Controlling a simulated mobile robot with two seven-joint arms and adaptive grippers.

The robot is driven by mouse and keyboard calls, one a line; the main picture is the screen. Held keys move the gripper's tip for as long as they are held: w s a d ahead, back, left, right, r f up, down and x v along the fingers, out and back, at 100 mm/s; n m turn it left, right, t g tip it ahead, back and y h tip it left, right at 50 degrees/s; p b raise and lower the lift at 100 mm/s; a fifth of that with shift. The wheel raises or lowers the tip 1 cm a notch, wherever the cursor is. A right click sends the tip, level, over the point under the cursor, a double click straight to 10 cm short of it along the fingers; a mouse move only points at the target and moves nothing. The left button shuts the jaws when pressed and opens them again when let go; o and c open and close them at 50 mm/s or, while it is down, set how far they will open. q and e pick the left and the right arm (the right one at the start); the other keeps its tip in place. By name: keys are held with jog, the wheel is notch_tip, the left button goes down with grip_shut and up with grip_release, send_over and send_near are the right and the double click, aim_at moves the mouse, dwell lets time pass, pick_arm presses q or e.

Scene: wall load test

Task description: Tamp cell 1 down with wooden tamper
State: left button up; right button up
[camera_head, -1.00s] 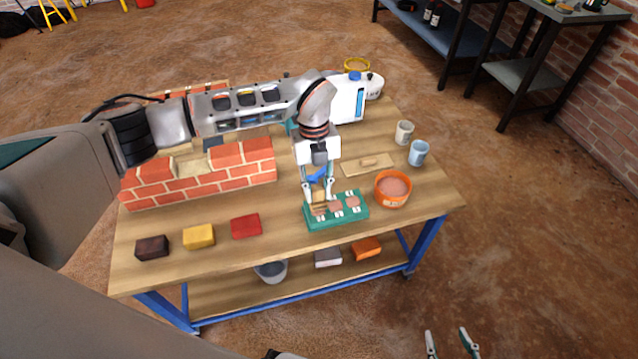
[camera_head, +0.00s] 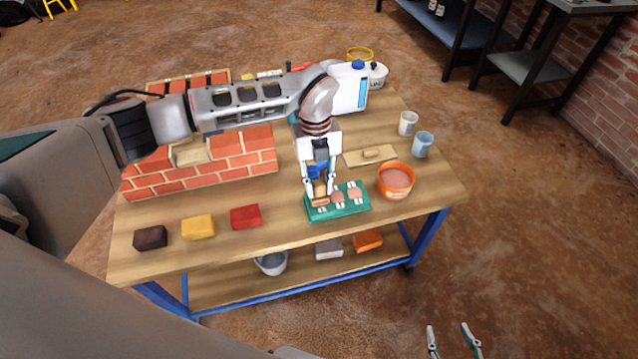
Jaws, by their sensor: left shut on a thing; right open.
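The green tray (camera_head: 342,212) lies near the front right of the table, with several pinkish filled cells (camera_head: 337,197). My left gripper (camera_head: 319,194) points down over the tray's left end, shut on the wooden tamper (camera_head: 320,199). The tamper is at the leftmost cell and hides most of it; I cannot tell whether it presses on the fill. My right gripper (camera_head: 454,340) is open and empty at the bottom edge of the picture, in front of the table and well away from the tray.
An orange bucket (camera_head: 396,180) of pinkish material stands right of the tray. A wooden float (camera_head: 370,154) lies behind it, with two cups (camera_head: 408,123) farther right. A brick wall (camera_head: 200,165) stands at left. Dark, yellow and red blocks (camera_head: 246,217) lie along the front.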

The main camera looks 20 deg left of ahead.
pick_arm(q)
jog(key=shift+f, duration=0.5)
pick_arm(e)
jog(key=shift+s+f, duration=0.15)
jog(key=shift+f, duration=0.1)
pick_arm(q)
jog(key=shift+s+f, duration=0.1)
pick_arm(e)
jog(key=shift+w+r, duration=0.2)
jog(key=shift+r, duration=0.25)
dwell(2.0)
pick_arm(q)
jog(key=shift+r+p, duration=1.4)
jog(key=shift+r, duration=0.5)
jog(key=shift+r+p, duration=1.25)
jog(key=shift+r, duration=0.45)
pick_arm(e)
notch_tip(320, 180, up, 8)
jog(key=w+t, duration=0.1)
jog(key=w, duration=0.1)
jog(key=shift+w+f, duration=0.2)
jog(key=shift+w, duration=0.2)
